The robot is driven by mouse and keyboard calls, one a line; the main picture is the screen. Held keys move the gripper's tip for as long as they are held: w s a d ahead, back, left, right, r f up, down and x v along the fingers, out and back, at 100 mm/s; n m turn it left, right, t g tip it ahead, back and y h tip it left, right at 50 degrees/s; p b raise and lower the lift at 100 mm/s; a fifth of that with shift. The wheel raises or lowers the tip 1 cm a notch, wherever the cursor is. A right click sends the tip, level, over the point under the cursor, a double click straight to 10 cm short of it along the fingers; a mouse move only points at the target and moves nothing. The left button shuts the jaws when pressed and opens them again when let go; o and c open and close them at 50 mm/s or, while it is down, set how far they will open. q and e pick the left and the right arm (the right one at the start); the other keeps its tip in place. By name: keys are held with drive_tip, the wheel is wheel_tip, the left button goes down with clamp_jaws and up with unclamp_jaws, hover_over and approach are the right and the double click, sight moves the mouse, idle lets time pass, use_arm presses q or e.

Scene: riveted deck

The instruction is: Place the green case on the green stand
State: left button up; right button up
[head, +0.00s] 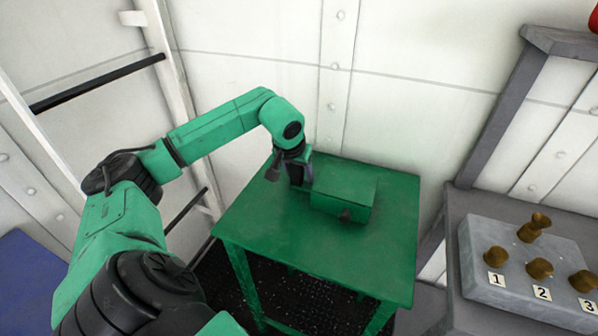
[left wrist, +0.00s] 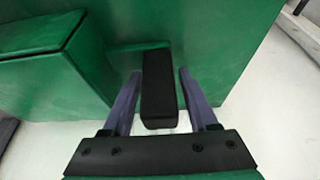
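The green case (head: 342,190) is a box resting on top of the green stand (head: 262,225), toward its back middle. A black knob shows on the case's near side. The case (left wrist: 45,85) fills the left of the left wrist view, with the stand (left wrist: 225,30) behind it. My left gripper (head: 297,180) is low over the stand at the case's left end. In the left wrist view its two purple fingers (left wrist: 160,90) are apart, either side of a black block (left wrist: 158,85), apparently a case handle, with gaps visible. My right gripper is not in view.
A grey bench on the right carries a panel (head: 480,255) with several brass knobs and number labels. White riveted walls stand behind the stand. A blue surface (head: 30,285) is at the lower left. The stand's front and right parts are bare.

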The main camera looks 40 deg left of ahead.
use_arm(q)
drive_tip(key=shift+r, duration=0.15)
drive_tip(key=shift+s+r, duration=0.1)
drive_tip(key=shift+r, duration=0.25)
drive_tip(key=v, duration=1.1)
drive_tip(key=shift+s+d, duration=0.1)
